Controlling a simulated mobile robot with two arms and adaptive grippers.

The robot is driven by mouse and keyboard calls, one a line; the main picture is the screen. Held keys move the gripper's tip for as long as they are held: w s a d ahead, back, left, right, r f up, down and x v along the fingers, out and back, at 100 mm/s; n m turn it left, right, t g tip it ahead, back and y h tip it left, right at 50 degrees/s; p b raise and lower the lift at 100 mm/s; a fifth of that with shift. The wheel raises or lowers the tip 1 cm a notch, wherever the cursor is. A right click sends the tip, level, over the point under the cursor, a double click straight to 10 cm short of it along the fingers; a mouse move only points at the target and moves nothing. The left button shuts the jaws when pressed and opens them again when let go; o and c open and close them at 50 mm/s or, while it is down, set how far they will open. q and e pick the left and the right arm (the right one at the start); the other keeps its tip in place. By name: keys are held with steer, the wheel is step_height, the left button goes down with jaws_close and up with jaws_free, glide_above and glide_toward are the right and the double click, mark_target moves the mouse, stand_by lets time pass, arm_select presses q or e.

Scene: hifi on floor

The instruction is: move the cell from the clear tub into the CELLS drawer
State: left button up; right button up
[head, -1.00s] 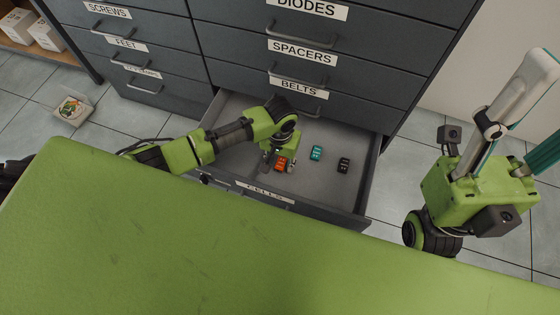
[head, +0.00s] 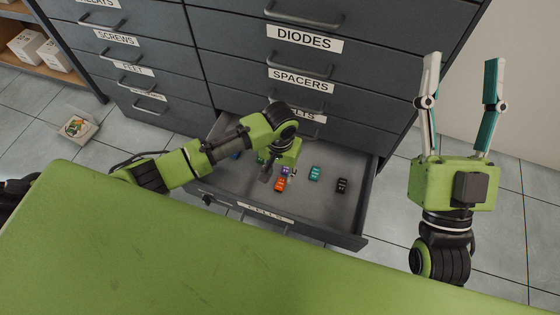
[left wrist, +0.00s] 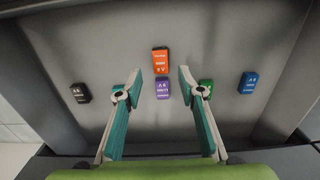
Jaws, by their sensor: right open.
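The CELLS drawer (head: 262,213) is pulled open, with several coloured cells on its floor. My left gripper (head: 276,172) is inside it, pointing down. In the left wrist view its teal fingers (left wrist: 160,82) are spread. A purple cell (left wrist: 163,90) lies between the fingertips, apart from both; it also shows in the head view (head: 286,172). An orange cell (left wrist: 161,62) lies right beside the purple one. A teal cell (head: 315,173) and a black cell (head: 342,185) lie to the right in the head view. My right gripper (head: 462,75) is open and empty, fingers upward. The clear tub is not in view.
A green cell (left wrist: 206,88) and a blue cell (left wrist: 249,83) lie on the other side of the drawer. The grey cabinet (head: 330,105) with labelled drawers rises behind. A green surface (head: 150,250) fills the foreground. A small box (head: 76,128) is on the floor at left.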

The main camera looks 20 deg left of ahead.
arm_select(q)
steer(key=w+d+r+m+t+h+p, duration=0.1)
steer(key=w+d+r+t+h, duration=0.2)
steer(key=d+r, duration=0.5)
steer(key=d+r+m+t+h+p, duration=0.1)
steer(key=d+r+t+h, duration=0.4)
steer(key=r, duration=0.4)
steer(key=s+a+r+t+y, duration=0.1)
steer(key=a+r+t, duration=0.4)
steer(key=r, duration=0.6)
steer(key=s+a+r+t+y, duration=0.1)
steer(key=a+r+t+y, duration=0.1)
steer(key=a+r+t, duration=0.4)
step_height(320, 180, up, 6)
steer(key=shift+s+a+f, duration=0.2)
steer(key=shift+s+a, duration=0.05)
steer(key=shift+a, duration=0.5)
arm_select(e)
steer(key=w+f+g+h, duration=0.1)
steer(key=w+f+g, duration=0.3)
steer(key=f, duration=0.5)
steer(key=shift+f+g+h, duration=0.4)
steer(key=shift+g, duration=0.4)
arm_select(q)
steer(key=shift+f, duration=0.1)
arm_select(e)
steer(key=shift+w, duration=0.1)
